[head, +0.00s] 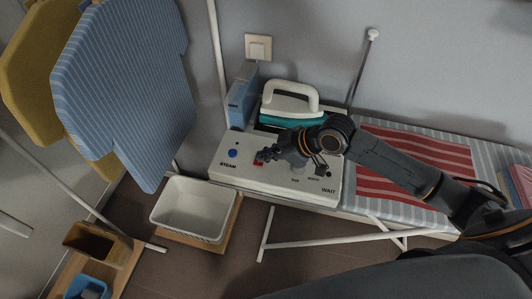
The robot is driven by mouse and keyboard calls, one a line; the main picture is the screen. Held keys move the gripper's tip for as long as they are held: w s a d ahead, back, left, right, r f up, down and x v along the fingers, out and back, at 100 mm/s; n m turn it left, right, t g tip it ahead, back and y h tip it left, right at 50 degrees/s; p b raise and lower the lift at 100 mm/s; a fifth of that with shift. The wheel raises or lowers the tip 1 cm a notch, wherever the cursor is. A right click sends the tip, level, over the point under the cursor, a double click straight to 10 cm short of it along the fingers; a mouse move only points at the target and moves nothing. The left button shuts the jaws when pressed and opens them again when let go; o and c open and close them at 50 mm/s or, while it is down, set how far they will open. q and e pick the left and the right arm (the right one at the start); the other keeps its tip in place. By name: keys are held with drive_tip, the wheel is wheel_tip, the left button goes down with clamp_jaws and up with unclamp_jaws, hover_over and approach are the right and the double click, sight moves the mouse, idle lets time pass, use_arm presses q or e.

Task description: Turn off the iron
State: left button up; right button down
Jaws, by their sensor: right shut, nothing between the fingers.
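The iron (291,97) has a white handle and a teal body. It stands at the back of a white control box (219,168) at the left end of the ironing board. The front of the box carries a blue button (233,153) over the word STEAM, a red switch (258,163), dark controls at the right and the word WAIT. My right gripper (264,156) is shut and empty, with its fingertips right at the red switch. I cannot tell whether they touch it. The gripper and wrist hide part of the box. My left gripper is not in view.
The ironing board (375,196) has a red and grey striped cloth (420,153). A blue box (240,98) stands left of the iron. A white bin (190,208) is on the low left. Striped blue (125,85) and yellow (38,75) garments hang at left. A wall switch (258,47) is behind.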

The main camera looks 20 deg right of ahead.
drive_tip(key=r+p, duration=0.4)
drive_tip(key=shift+s+a+r, duration=0.15)
drive_tip(key=shift+a+r, duration=0.05)
use_arm(q)
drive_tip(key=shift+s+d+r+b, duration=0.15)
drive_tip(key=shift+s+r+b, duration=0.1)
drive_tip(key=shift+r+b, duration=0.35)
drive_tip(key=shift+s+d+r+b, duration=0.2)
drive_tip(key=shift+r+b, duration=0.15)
drive_tip(key=shift+b, duration=0.3)
use_arm(e)
drive_tip(key=v, duration=0.9)
drive_tip(key=shift+s+d, duration=0.35)
drive_tip(key=shift+r, duration=0.1)
